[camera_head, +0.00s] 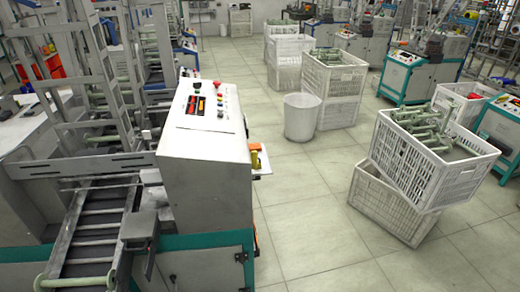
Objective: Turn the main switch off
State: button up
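A white machine cabinet (205,170) stands just left of the middle, with a sloped control panel (208,122) on top. The panel carries dark displays with red digits (196,105), a red button (217,84) and several small buttons. A yellow and red part (256,160) sticks out from the cabinet's right side. It may be the main switch, but it is too small and too edge-on to tell its position. My gripper is not in view.
A conveyor with rollers (92,235) and metal frames lie left of the cabinet. A white bin (301,117), stacked crates (335,80) and a tilted crate of bobbins (430,178) stand to the right. The tiled floor (310,215) between is clear.

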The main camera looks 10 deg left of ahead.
aim_at(254, 157)
jog(key=i, duration=1.7)
jog(key=u, duration=1.35)
jog(key=k, duration=0.1)
jog(key=z, duration=2.7)
jog(key=i, duration=0.9)
jog(key=z, duration=0.1)
